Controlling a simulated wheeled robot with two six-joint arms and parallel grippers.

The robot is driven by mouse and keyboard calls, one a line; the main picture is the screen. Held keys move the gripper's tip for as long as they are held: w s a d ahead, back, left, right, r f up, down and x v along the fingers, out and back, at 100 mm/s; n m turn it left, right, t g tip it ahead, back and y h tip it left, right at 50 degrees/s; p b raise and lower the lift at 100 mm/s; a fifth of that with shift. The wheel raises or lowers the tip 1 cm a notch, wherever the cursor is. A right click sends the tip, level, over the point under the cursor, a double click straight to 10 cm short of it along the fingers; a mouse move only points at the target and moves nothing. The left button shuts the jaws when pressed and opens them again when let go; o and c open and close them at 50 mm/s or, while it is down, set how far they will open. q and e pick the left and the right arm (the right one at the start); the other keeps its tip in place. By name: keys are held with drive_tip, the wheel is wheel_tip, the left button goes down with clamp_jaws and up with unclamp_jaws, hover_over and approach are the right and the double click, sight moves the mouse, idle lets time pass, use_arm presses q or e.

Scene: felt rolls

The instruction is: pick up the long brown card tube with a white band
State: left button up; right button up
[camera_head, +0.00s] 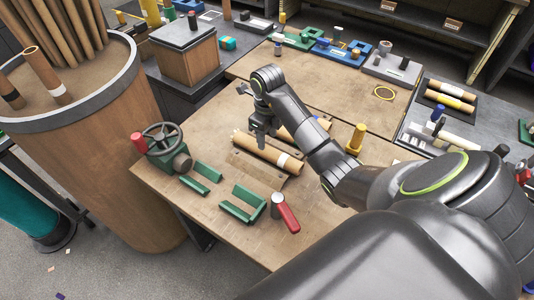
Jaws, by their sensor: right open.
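A long brown card tube with a white band (252,143) lies on a grey-brown rest on the wooden workbench, its white band towards the right end. My right gripper (261,141) is open and points down at the tube's middle from just behind or above it. I cannot tell whether the fingers touch or straddle the tube. My left gripper is not in view.
Another brown tube (311,131) lies behind, partly hidden by my right arm. Green brackets (243,203), a red-handled tool (287,214), a green vise (169,150) and a yellow piece (356,138) stand around. A large drum (110,150) with tubes is at left.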

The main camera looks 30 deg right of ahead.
sight(267, 148)
drive_tip(key=shift+f+b, duration=1.4)
drive_tip(key=shift+f, duration=0.1)
drive_tip(key=shift+f+p, duration=0.3)
drive_tip(key=shift+f, duration=0.75)
drive_tip(key=c, duration=1)
